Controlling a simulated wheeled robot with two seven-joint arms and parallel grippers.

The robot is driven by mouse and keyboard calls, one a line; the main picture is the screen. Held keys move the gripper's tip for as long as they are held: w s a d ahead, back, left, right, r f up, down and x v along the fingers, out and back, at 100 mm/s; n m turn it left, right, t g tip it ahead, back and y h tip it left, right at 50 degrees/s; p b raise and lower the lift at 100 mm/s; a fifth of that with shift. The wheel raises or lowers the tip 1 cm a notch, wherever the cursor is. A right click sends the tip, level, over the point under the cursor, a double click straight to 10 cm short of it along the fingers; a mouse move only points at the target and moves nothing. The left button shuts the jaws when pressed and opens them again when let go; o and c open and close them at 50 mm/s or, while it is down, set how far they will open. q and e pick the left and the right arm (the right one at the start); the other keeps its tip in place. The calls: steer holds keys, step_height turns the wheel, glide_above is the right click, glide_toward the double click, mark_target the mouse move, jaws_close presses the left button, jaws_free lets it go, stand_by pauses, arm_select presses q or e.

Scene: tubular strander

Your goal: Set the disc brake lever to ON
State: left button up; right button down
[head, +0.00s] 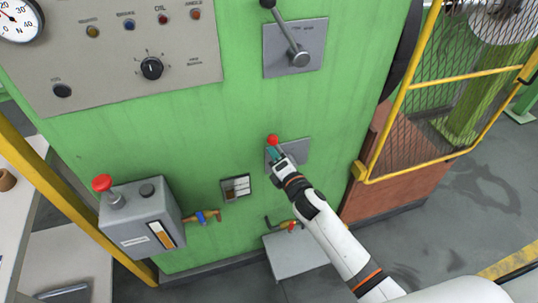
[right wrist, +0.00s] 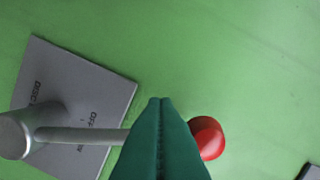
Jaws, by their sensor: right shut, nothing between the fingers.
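The disc brake lever has a grey shaft and a red knob (head: 272,140). It is mounted on a grey plate (head: 300,150) on the green panel. In the right wrist view the plate (right wrist: 105,95) carries lettering that reads "DISC" and "OFF". The lever's shaft (right wrist: 85,135) runs sideways from a round hub to the red knob (right wrist: 208,138). My right gripper (head: 275,154) is shut and empty, just below the knob in the head view. Its green fingers (right wrist: 160,100) cover part of the shaft beside the knob; I cannot tell whether they touch it. My left gripper is not in view.
Above is another lever (head: 290,40) on its own plate. A control panel (head: 120,70) with a gauge is upper left. A grey box (head: 140,220) with a red button juts out lower left. A yellow mesh guard (head: 440,90) stands at right.

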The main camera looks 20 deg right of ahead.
steer(key=shift+w, duration=0.1)
stand_by(0.3)
steer(key=shift+d+r+m, duration=0.15)
steer(key=shift+d+m, duration=0.15)
steer(key=shift+d+r, duration=0.15)
steer(key=shift+d, duration=0.05)
steer(key=d+m+t, duration=0.1)
steer(key=d+m, duration=0.8)
steer(key=shift+w+d+r+m, duration=0.15)
steer(key=shift+d+r+m, duration=0.05)
steer(key=shift+r+m, duration=0.2)
stand_by(0.6)
